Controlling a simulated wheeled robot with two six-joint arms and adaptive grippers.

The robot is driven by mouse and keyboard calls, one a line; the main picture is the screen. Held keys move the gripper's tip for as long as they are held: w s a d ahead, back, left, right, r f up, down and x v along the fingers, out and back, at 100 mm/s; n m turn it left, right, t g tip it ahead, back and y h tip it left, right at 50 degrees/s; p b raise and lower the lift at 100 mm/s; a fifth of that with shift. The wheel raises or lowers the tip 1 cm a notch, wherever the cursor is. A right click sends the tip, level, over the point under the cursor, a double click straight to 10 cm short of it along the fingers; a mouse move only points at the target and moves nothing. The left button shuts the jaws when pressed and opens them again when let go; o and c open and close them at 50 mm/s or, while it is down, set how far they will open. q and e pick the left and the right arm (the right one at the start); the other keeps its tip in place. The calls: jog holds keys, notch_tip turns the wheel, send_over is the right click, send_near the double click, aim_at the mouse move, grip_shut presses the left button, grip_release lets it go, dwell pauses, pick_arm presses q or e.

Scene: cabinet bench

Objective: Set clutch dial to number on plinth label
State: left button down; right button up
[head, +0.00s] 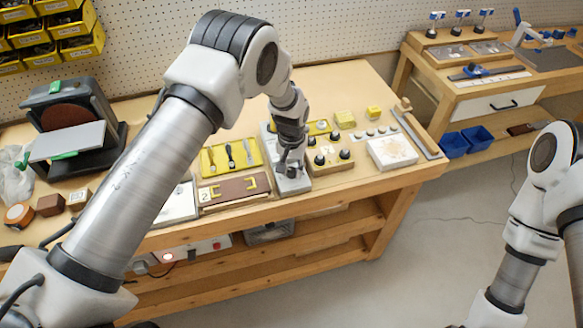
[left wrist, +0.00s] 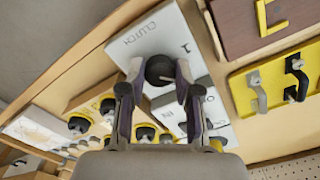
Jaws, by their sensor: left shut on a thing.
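The clutch dial (left wrist: 159,70) is a dark round knob on a white panel (left wrist: 128,45) marked CLUTCH, with a figure 1 printed beside the dial. My left gripper (left wrist: 161,80) has its two fingers on either side of the dial and is shut on it. In the head view my left gripper (head: 289,168) reaches down over the pale clutch block (head: 294,187) and hides the dial. A small white label with a 2 (head: 205,195) sits at the left end of a brown board. My right gripper is outside the view; only part of my right arm shows.
The brown board (head: 238,189) with yellow brackets and a yellow tool tray (head: 247,154) lie left of the clutch block. A wooden block with black knobs (head: 332,154) stands close on its right. A white square plate (head: 391,152) lies farther right.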

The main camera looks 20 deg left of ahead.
aim_at(292, 171)
pick_arm(q)
jog(key=shift+s+f, duration=0.15)
jog(key=c, duration=0.8)
grip_release()
notch_tip(292, 171, up, 12)
jog(key=shift+w, duration=0.2)
